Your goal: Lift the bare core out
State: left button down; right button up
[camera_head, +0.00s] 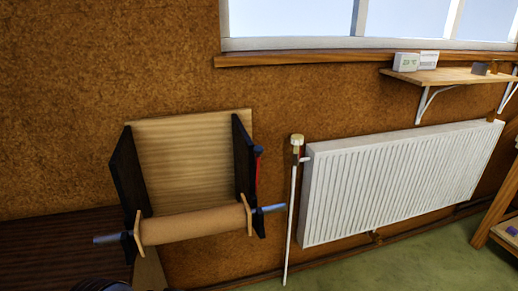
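The bare core (192,225) is a plain tan-brown cylinder lying nearly level at the front of a wooden holder. A thin blue-grey rod (106,239) sticks out of its left end and also out at the right. A pale wooden plate (138,236) stands at each end of the core. The holder has a light wood back board (190,160) and two dark side walls (130,175). No gripper fingers show, and nothing is seen touching the core. How the rod rests on the side walls is too small to tell.
A white radiator (400,180) with a thin white pipe (291,215) stands to the right of the holder. A wooden shelf (450,77) with small boxes is above it. Part of a wooden rack (497,225) shows at the right edge. The green floor (400,262) between is clear.

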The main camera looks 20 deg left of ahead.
aim_at(167, 229)
jog(key=i+j+u, duration=0.1)
jog(key=u, duration=1.7)
jog(key=i+l+u, duration=0.25)
jog(key=l, duration=0.4)
jog(key=l+u, duration=0.25)
jog(key=l, duration=0.35)
jog(key=i+l+u, duration=0.25)
jog(key=l, duration=1.5)
